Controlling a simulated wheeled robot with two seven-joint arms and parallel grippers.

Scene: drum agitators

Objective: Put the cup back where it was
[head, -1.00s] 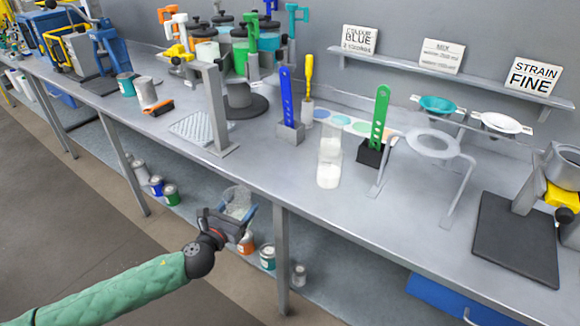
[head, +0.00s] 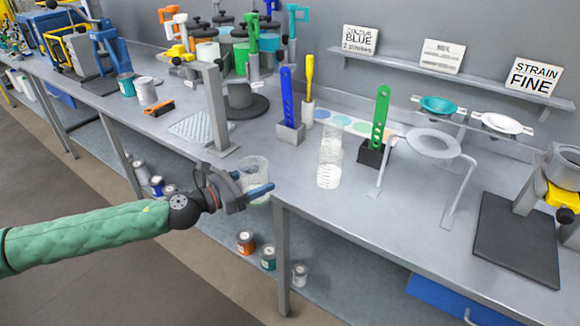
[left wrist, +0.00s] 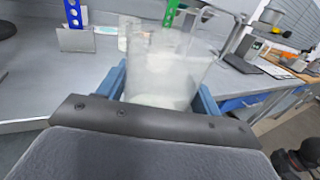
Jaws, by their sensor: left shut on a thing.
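My left gripper (head: 258,190) is shut on a clear cup (head: 254,172), held upright at the front edge of the bench. In the left wrist view the cup (left wrist: 165,65) stands between the blue fingers, with pale contents near its bottom. A second clear container (head: 329,163) with marks on its side stands on the bench, to the right of the held cup and apart from it. My right gripper does not show.
The grey bench (head: 300,225) has free room to the right of the cup. A blue paddle holder (head: 290,132), a green paddle holder (head: 372,153) and a strainer stand (head: 432,143) stand behind and to the right. A grey post (head: 216,110) rises at the left.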

